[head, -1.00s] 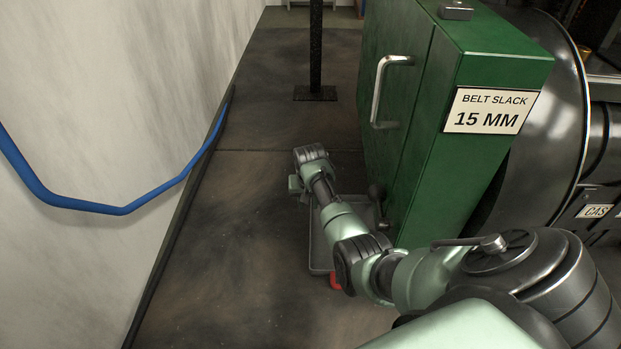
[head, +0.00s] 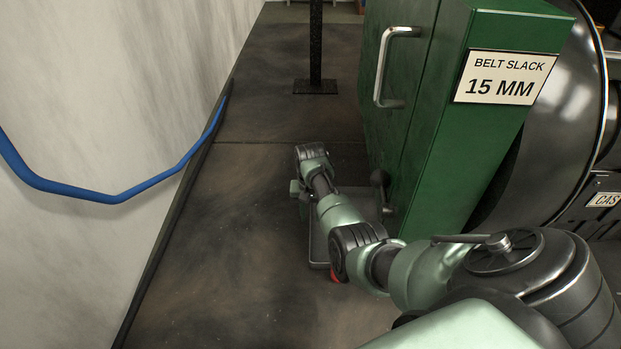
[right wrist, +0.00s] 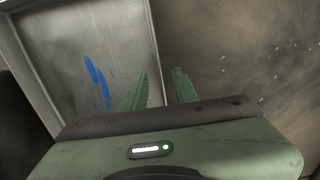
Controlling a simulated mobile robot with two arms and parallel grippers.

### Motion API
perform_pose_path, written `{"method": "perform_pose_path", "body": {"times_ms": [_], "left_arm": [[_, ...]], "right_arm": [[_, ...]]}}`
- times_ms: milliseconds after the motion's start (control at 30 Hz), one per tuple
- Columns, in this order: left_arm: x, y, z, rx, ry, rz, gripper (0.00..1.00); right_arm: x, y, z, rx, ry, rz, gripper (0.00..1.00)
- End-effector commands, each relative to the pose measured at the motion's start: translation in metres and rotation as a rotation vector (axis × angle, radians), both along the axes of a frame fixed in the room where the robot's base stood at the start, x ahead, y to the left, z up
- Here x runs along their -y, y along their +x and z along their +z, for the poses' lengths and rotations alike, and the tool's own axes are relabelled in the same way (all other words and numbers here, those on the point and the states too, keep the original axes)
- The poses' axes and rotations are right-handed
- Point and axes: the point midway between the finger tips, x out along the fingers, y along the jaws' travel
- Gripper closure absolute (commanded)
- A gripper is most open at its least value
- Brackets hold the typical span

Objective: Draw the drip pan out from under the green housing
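The grey drip pan (head: 317,252) lies on the floor at the foot of the green housing (head: 437,130), partly hidden by my right arm. A red piece (head: 336,279) shows at its near end. My right gripper (head: 298,192) is low at the pan's left side. In the right wrist view, its two green fingers (right wrist: 159,80) stand apart, with the pan's rim (right wrist: 153,40) passing between them. A gap shows beside the rim, and I see no clear grip. Blue streaks (right wrist: 97,80) mark the pan's inside. My left gripper is out of view.
A pale wall (head: 110,90) with a blue hose (head: 118,197) stands on the left. A dark post (head: 316,45) stands further back. Floor is clear left of and in front of the pan.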

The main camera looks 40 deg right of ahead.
Motion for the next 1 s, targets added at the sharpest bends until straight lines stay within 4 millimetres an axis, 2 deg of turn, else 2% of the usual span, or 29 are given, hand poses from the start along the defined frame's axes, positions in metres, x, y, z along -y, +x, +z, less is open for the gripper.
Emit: {"method": "perform_pose_path", "body": {"times_ms": [33, 200, 667, 767, 1000], "left_arm": [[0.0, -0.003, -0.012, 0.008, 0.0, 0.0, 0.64], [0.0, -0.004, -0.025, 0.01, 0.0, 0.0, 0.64], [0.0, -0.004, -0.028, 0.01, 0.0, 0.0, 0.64], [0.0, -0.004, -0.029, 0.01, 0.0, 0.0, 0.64], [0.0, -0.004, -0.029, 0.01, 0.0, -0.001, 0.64]], "right_arm": [[0.0, 0.0, -0.015, -0.001, 0.001, 0.0, 0.71], [-0.001, 0.0, -0.032, 0.0, 0.001, 0.0, 0.71], [0.0, 0.0, -0.037, 0.001, 0.001, 0.001, 0.71], [0.0, 0.0, -0.037, 0.001, 0.001, 0.001, 0.99], [0.0, 0.0, -0.037, 0.0, 0.0, 0.001, 1.0]]}}
